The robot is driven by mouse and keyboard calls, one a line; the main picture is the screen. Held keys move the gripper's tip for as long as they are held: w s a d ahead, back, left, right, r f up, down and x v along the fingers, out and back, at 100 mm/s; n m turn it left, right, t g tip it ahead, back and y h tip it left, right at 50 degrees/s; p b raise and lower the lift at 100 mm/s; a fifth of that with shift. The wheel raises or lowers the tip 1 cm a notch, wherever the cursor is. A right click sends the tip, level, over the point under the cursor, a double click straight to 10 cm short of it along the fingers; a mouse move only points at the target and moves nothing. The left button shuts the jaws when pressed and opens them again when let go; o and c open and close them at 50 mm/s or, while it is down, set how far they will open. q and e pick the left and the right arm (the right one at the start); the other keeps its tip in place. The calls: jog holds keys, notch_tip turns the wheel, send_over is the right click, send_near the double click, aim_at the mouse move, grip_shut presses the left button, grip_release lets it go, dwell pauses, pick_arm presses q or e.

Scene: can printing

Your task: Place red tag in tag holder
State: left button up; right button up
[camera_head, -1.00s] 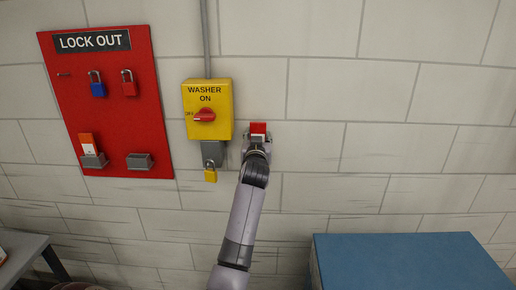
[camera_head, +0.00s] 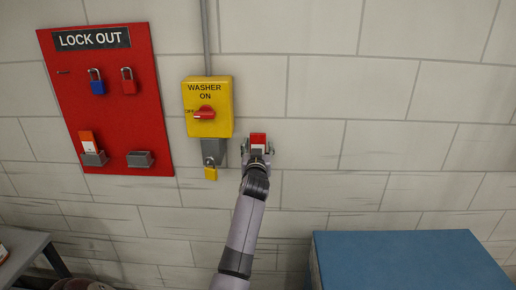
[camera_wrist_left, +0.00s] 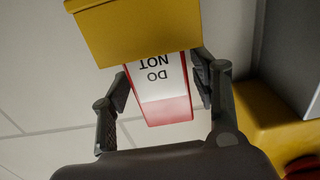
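The red tag (camera_head: 258,139), red at the top and white below, stands upright between the fingers of my left gripper (camera_head: 257,149), right of the washer switch. In the left wrist view, the tag (camera_wrist_left: 162,97) appears upside down with "DO NOT" readable. The finger pads of my left gripper (camera_wrist_left: 162,84) lie against its side edges. A yellow block (camera_wrist_left: 135,32) covers the tag's far end there; I cannot tell what it is. A grey holder (camera_head: 140,160) on the lockout board is empty. My right gripper is not in view.
The red lockout board (camera_head: 110,110) carries a blue padlock (camera_head: 97,86), a red padlock (camera_head: 129,86) and a grey holder (camera_head: 94,159) with an orange-white tag. The yellow switch box (camera_head: 222,92) has a yellow padlock (camera_head: 211,174) below. A blue-topped box (camera_head: 410,265) stands at lower right.

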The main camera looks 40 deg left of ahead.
pick_arm(q)
jog(key=shift+o, duration=0.3)
jog(key=shift+r, duration=0.15)
jog(key=b+v, duration=0.2)
jog(key=v, duration=1)
